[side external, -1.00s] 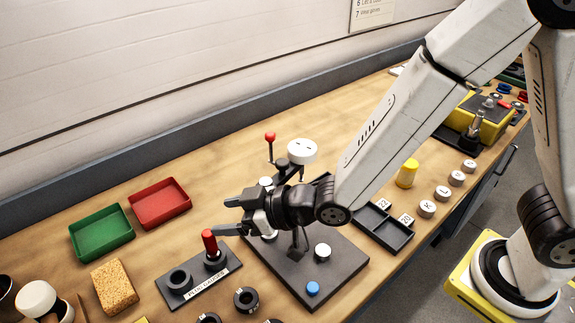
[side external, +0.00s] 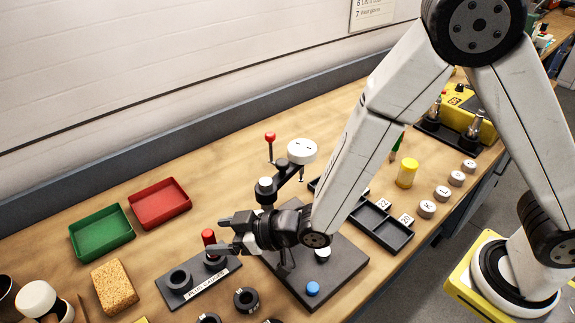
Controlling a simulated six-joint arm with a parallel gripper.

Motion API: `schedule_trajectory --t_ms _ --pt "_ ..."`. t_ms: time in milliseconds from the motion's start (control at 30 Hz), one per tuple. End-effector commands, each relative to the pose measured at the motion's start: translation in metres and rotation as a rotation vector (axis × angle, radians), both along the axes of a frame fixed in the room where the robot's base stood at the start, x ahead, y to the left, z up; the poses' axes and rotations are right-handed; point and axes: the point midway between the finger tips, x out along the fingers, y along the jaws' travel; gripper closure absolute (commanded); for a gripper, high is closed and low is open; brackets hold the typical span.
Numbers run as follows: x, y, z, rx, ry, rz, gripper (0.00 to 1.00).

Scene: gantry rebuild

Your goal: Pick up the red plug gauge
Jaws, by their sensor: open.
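The red plug gauge (side external: 209,239) stands upright in the right-hand holder of the dark labelled plate (side external: 171,296), at the lower left of the side external view. The holder to its left is empty. My gripper (side external: 228,235) is open, its fingers pointing left at the gauge. The fingertips appear close to the gauge's red handle, with one finger overlapping its lower part. I cannot tell whether the gauge is between the fingers. The gauge's lower end is hidden.
A dark fixture plate (side external: 340,272) with a dial stand (side external: 302,151) is beneath and behind my wrist. Green (side external: 102,240) and red (side external: 160,203) trays lie at the left, with a sponge (side external: 114,287) in front. Black rings (side external: 246,300) lie near the front. A divided tray (side external: 385,231) stands right.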

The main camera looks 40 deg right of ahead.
Motion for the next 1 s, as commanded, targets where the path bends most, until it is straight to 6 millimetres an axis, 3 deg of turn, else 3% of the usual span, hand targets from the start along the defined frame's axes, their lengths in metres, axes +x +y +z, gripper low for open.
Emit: schedule_trajectory --t_ms 367,1000 --pt "0.005 0.004 -0.003 -0.001 0.001 0.0 0.24" --pt "0.039 0.031 -0.021 -0.001 -0.001 -0.001 0.24"
